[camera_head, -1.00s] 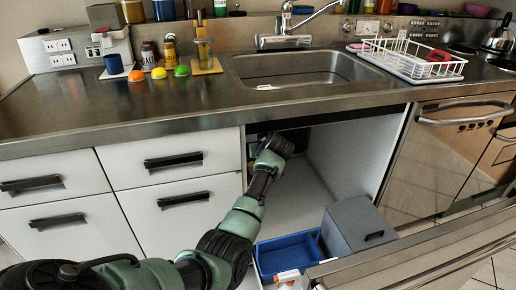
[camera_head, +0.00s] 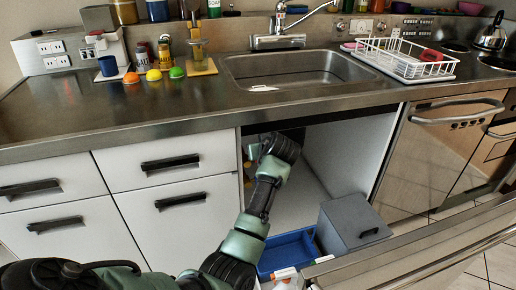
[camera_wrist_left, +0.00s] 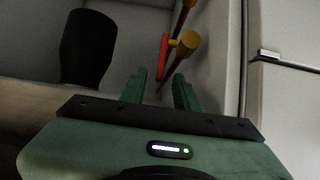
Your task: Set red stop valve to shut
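The red stop valve handle (camera_wrist_left: 163,56) shows in the left wrist view, a narrow bar at the end of a short yellow-brown valve stem (camera_wrist_left: 187,43). A thin reddish-brown pipe runs slantwise beside it. My left gripper (camera_wrist_left: 160,76) is open, with two green fingers pointing toward the valve. The lower end of the red handle shows in the gap between the fingertips; I cannot tell whether they touch it. In the head view my left arm reaches into the open cabinet under the sink, and its wrist hides the valve and fingers. My right gripper is not in view.
A dark cylinder (camera_wrist_left: 88,48) stands left of the valve in the left wrist view. A blue bin (camera_head: 288,253) and a grey lidded box (camera_head: 352,224) sit at the cabinet front. An open cabinet door (camera_head: 420,250) juts out at lower right.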

